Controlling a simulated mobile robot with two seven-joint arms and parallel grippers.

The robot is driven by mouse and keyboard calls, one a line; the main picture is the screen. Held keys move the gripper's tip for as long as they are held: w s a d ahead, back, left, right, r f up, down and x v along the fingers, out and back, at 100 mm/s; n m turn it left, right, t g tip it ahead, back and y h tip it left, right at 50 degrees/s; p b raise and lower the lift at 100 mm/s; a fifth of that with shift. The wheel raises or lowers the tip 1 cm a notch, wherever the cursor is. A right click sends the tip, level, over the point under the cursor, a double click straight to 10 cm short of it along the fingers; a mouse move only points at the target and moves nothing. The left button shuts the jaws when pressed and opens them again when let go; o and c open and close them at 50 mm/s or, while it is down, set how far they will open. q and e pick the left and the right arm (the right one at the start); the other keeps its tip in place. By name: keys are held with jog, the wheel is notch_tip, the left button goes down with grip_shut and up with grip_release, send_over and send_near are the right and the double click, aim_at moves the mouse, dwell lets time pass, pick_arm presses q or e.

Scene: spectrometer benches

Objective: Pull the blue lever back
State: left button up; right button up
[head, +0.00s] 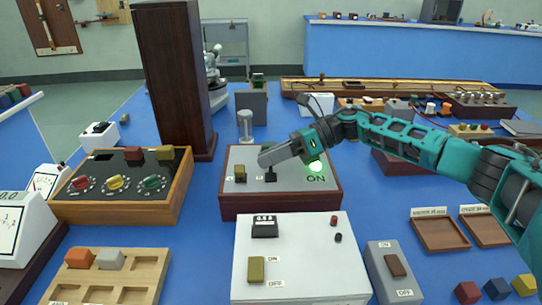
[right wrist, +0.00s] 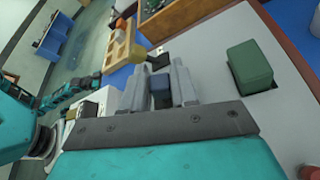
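The blue lever's dark blue knob (right wrist: 160,91) sits between the two fingers of my right gripper (right wrist: 159,88) in the right wrist view, with a finger against each side. In the head view the right gripper (head: 268,158) reaches in from the right over the pale-topped panel box (head: 280,205) and hides the blue knob. A black lever slot and stem (head: 271,175) show just below the fingers. My left gripper is not in view.
An olive-yellow lever (head: 240,173) stands left of the gripper; a green lever knob (right wrist: 250,65) is close by. A white box (head: 300,250) stands in front, and a tall brown column (head: 178,80) behind left.

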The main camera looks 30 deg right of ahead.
aim_at(272, 182)
grip_shut()
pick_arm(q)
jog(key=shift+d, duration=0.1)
